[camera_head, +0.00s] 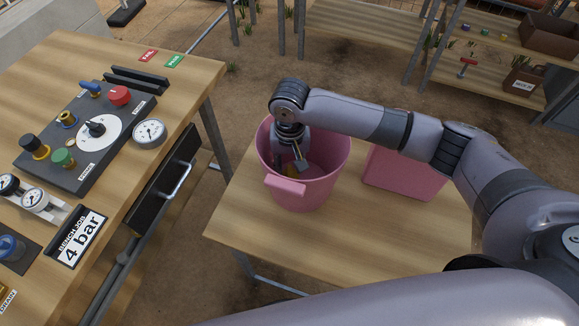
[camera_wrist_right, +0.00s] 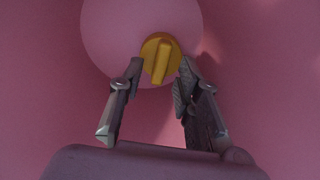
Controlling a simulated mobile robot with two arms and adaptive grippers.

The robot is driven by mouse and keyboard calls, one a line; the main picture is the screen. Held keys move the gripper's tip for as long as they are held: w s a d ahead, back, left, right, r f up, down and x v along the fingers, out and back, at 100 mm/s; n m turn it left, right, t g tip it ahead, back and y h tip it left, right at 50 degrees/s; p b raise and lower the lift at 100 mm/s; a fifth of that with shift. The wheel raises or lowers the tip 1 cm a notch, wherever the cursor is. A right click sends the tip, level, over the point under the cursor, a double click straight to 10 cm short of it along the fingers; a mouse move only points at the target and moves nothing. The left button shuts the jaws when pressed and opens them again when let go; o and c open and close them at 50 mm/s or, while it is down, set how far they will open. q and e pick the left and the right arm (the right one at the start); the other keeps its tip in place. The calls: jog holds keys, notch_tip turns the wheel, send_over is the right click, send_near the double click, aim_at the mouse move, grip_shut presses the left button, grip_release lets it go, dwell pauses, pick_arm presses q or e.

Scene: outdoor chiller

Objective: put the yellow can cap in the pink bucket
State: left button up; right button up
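The pink bucket (camera_head: 312,192) stands upright on a wooden table. My right gripper (camera_head: 292,164) reaches down inside it from above. In the right wrist view my right gripper's fingers (camera_wrist_right: 160,68) are apart, with a gap between the tips. The yellow can cap (camera_wrist_right: 160,57) is inside the bucket, just beyond and between the fingertips, seen against the round paler bucket floor (camera_wrist_right: 110,30). I cannot tell whether the tips touch it. My left gripper is not in view.
A pink box (camera_head: 400,178) stands right of the bucket, partly under my right arm. A workbench (camera_head: 185,85) with a control panel (camera_head: 85,140), gauges and a drawer stands to the left. Wooden shelves (camera_head: 365,22) are behind. The table front (camera_head: 300,240) is clear.

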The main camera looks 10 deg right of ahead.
aim_at(289, 170)
notch_tip(289, 170, up, 11)
jog(key=shift+b, duration=0.45)
jog(key=shift+f, duration=0.15)
